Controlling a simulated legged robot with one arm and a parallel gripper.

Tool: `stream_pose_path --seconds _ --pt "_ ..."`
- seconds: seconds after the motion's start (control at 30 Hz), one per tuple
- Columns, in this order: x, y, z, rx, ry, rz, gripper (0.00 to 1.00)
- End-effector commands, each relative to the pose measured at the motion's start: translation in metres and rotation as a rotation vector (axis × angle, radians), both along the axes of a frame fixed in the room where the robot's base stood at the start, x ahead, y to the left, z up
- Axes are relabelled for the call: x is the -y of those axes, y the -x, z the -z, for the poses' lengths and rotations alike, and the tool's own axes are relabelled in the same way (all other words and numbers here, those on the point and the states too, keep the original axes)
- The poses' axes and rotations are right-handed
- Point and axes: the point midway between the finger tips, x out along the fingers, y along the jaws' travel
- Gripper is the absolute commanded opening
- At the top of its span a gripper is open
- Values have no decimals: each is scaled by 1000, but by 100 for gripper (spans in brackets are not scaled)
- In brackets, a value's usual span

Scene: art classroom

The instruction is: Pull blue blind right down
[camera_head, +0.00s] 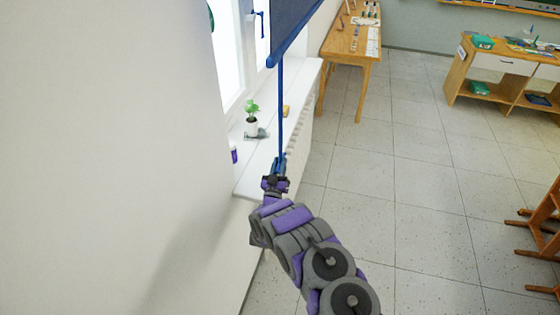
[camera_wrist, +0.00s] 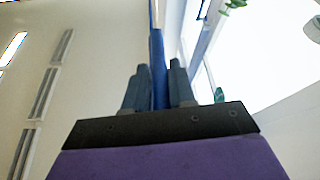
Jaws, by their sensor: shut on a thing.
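The blue blind (camera_head: 293,25) hangs in front of the window at the top of the head view, with its lower edge well above the sill. A thin blue pull rod (camera_head: 281,105) hangs straight down from that edge. My gripper (camera_head: 279,165) is shut on the lower part of the rod, in front of the window sill. In the wrist view the rod (camera_wrist: 158,65) stands upright between the two fingers of my gripper (camera_wrist: 158,85). The rod's lowest end is hidden by the gripper.
The white window sill (camera_head: 257,160) holds a small potted plant (camera_head: 252,120) and a purple-capped item (camera_head: 234,154). A wooden table (camera_head: 348,45) stands beyond the window. A wooden desk (camera_head: 485,75) and easel legs (camera_head: 540,235) are at right. The tiled floor between is clear.

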Motion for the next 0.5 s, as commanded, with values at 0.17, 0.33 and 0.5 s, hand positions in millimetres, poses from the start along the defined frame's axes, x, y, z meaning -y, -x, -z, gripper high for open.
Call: stream_pose_path --seconds 0.17,0.33,0.5 --pt "-5 1 2 -2 2 -11 0" --pt "-6 1 2 -2 2 -11 0" --pt "-4 1 1 -1 2 -9 39"
